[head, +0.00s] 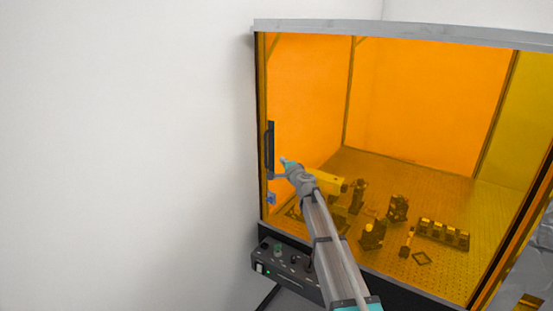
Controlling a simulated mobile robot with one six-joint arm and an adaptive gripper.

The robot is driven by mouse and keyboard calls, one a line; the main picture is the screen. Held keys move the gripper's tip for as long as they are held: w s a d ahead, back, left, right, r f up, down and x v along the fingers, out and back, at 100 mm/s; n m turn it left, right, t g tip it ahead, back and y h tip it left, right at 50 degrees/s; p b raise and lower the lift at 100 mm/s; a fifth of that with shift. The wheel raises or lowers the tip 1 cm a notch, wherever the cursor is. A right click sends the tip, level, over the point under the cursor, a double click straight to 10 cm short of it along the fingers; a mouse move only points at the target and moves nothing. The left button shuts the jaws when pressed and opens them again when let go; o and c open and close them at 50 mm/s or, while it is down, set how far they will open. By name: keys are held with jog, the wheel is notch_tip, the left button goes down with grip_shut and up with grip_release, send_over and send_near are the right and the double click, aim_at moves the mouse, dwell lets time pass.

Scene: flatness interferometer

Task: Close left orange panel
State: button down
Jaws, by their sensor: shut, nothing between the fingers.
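The left orange panel (310,75) is a clear orange sheet at the left of the enclosure. A tall black handle (270,148) stands near its left edge. The panel looks roughly in line with the enclosure's left post, but I cannot tell whether a gap is left. My arm reaches up from the bottom of the view across the front. My gripper (277,177) is small in the picture, shut and empty, close to the lower end of the handle. Whether it touches the handle or panel cannot be told. My wrist hides part of the panel's lower left.
Inside are a perforated board (450,265), a yellow cylinder (325,181) and several dark optical mounts (397,208). A black control box (285,268) with a green light sits below the enclosure's front left. A plain white wall (120,150) fills the left side.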

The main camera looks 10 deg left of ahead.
jog(key=v, duration=0.6)
jog(key=shift+s+d, duration=0.1)
jog(key=s+d+f+n+g+h+b, duration=0.1)
jog(key=s+d+f+n+g+b, duration=0.4)
jog(key=s+f, duration=0.55)
jog(key=s+d+f+n+g+h+b, duration=0.1)
jog(key=s+d+f+n+g+b, duration=0.4)
jog(key=s+f, duration=0.55)
jog(key=s+d+f+g+h+b, duration=0.2)
jog(key=s+d+f+h, duration=0.1)
jog(key=s+d+f, duration=0.3)
jog(key=s+d+f+n+g+h+b, duration=0.1)
jog(key=s+d+f+g+h+b, duration=0.1)
jog(key=s+d+f, duration=0.4)
jog(key=s+d+g+h, duration=0.1)
jog(key=s+d+h, duration=0.1)
jog(key=s+d, duration=0.3)
jog(key=shift+s+d+n+h, duration=0.25)
jog(key=shift+s+n+h, duration=0.05)
jog(key=shift+s, duration=0.15)
